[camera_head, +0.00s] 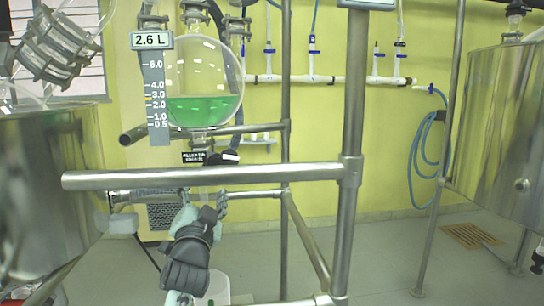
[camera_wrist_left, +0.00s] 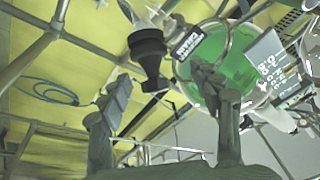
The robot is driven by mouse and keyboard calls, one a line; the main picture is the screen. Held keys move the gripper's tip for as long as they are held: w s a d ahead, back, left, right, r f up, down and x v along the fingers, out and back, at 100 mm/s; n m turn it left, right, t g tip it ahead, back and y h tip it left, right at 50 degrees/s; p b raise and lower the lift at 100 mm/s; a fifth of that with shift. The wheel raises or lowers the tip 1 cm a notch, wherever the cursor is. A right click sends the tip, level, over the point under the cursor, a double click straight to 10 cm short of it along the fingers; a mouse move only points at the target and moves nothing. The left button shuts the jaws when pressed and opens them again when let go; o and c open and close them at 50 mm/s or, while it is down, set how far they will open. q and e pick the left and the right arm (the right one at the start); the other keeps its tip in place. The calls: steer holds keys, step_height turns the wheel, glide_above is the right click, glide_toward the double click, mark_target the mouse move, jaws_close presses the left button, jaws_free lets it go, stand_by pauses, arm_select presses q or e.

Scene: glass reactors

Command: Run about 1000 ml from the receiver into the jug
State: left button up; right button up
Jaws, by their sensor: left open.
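The receiver (camera_head: 203,75) is a round glass flask holding green liquid in its lower part. A scale (camera_head: 156,100) beside it reads 2.6 L. Under it are a black label (camera_head: 194,157) and a black drain fitting (camera_head: 229,157). In the left wrist view the receiver (camera_wrist_left: 225,78), the label (camera_wrist_left: 188,42) and a black fitting (camera_wrist_left: 147,50) show above the fingers. My left gripper (camera_head: 203,199) is open and empty below the drain, pointing up; it also shows in the left wrist view (camera_wrist_left: 164,80). A white container (camera_head: 219,287), perhaps the jug, is partly hidden behind my gripper. My right gripper is not in view.
A steel rail (camera_head: 270,174) crosses in front, joined to an upright post (camera_head: 352,130). Steel vessels stand at left (camera_head: 45,180) and right (camera_head: 500,125). A blue hose (camera_head: 425,165) hangs on the yellow wall. Grey floor lies open at centre right.

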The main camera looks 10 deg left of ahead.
mark_target(229, 163)
arm_select(q)
steer(key=shift+m+t+h, duration=0.3)
steer(key=shift+h, duration=0.2)
steer(key=d, duration=0.1)
steer(key=w+d+r, duration=0.1)
steer(key=d, duration=0.1)
steer(key=d+r, duration=0.1)
steer(key=shift+w+d+r, duration=0.2)
steer(key=shift+w+r, duration=0.05)
steer(key=shift+w+d+r, duration=0.1)
steer(key=shift+w+r, duration=0.1)
steer(key=shift+w, duration=0.1)
steer(key=p+x, duration=0.1)
steer(key=x, duration=0.6)
steer(key=shift+f, duration=0.1)
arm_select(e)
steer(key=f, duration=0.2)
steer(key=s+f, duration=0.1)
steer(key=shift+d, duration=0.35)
arm_select(q)
steer(key=c, duration=1.2)
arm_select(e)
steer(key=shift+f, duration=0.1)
